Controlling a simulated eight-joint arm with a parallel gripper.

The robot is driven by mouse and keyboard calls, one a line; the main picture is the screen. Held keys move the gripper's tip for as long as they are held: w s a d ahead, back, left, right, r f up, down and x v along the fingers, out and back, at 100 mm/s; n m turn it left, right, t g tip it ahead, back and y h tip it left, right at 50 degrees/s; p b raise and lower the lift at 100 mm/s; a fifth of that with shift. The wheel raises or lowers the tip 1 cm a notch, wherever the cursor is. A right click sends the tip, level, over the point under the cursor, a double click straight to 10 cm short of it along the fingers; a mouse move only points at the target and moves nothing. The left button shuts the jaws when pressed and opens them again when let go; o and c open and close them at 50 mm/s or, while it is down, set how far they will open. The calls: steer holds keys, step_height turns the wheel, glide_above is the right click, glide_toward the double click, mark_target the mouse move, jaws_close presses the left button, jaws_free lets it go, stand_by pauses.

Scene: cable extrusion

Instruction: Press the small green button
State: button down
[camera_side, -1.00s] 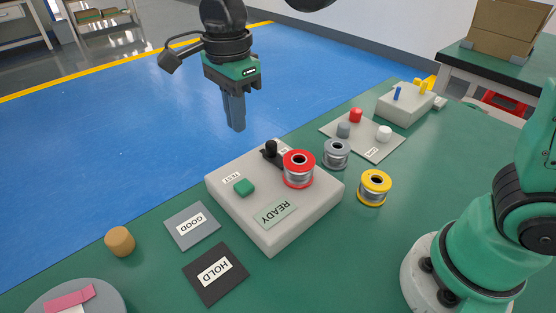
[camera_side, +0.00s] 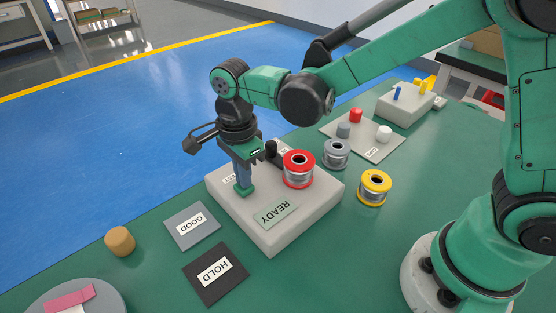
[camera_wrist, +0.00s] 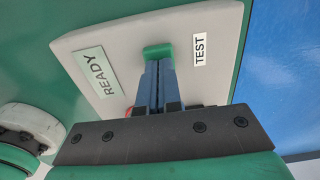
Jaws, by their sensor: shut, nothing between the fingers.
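The small green button (camera_side: 245,191) sits on the light grey box (camera_side: 272,240), beside the TEST label. My gripper (camera_side: 243,185) is over the button in the side view, pointing down, with its fingers shut and empty. The fingertips meet or nearly meet the button's top and hide part of it. In the wrist view the button (camera_wrist: 158,51) shows just past the fingertips (camera_wrist: 157,64), with the TEST label (camera_wrist: 200,48) to its right. I cannot tell whether the button is pushed in.
Grey (camera_side: 336,153) and yellow (camera_side: 375,187) spools stand to the right. GOOD (camera_side: 192,226) and HOLD (camera_side: 215,274) plates and a wooden cylinder (camera_side: 119,241) lie left and in front.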

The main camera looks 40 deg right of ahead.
steer(key=shift+f, duration=1)
step_height(320, 180, up, 14)
steer(key=shift+r, duration=0.25)
stand_by(0.5)
steer(key=s+d+f+n+t, duration=0.2)
steer(key=d+n, duration=0.4)
steer(key=n, duration=0.3)
steer(key=s+d+f+n+t, duration=0.2)
steer(key=s+d+n+t, duration=0.2)
steer(key=n, duration=0.5)
steer(key=d+t, duration=0.1)
steer(key=d, duration=0.1)
steer(key=shift+s+d+f, duration=0.3)
steer(key=shift+s+d, duration=0.05)
steer(key=shift+s, duration=0.05)
